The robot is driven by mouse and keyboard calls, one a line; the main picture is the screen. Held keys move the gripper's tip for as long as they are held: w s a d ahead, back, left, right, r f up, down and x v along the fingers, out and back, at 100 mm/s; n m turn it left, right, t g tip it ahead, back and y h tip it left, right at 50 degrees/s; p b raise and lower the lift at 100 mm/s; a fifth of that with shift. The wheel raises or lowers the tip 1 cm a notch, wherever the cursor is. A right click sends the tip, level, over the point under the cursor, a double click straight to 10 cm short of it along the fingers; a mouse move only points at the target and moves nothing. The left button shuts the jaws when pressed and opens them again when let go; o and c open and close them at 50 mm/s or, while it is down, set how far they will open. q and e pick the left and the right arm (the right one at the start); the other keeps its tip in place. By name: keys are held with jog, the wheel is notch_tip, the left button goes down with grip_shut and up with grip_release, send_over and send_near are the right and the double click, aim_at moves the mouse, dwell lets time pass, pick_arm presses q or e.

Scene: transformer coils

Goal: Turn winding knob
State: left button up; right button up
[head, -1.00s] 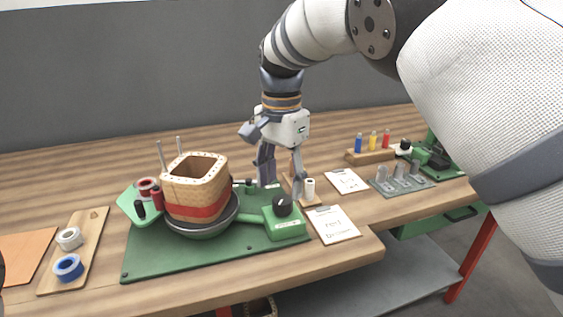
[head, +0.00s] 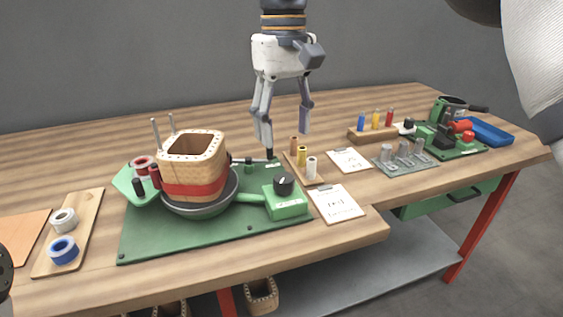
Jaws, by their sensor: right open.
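The black winding knob (head: 284,184) sits on top of a green control box (head: 288,205) at the right end of the green winding machine base (head: 150,244). A wooden coil former (head: 193,160) with a red band stands in a dark round dish (head: 200,209) to the knob's left. My right gripper (head: 285,140) hangs fingers down above and behind the knob, open and empty, apart from it. My left gripper cannot be made out; only a dark piece of it or its arm shows at the left edge.
A rack of small spools (head: 303,163) stands just behind the control box. Clipboards (head: 337,203) lie to its right. Tape rolls (head: 63,249) lie on a board at left. A colored-cylinder rack (head: 372,134), a grey peg plate (head: 405,163) and a blue tray (head: 488,131) stand farther right.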

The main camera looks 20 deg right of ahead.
aim_at(284, 177)
jog(key=f+n, duration=0.2)
jog(key=f, duration=0.1)
jog(key=f+n, duration=0.3)
jog(key=f, duration=0.1)
jog(key=f+n, duration=0.3)
jog(key=shift+w+f+t, duration=0.3)
jog(key=shift+f, duration=0.05)
jog(key=c, duration=1.2)
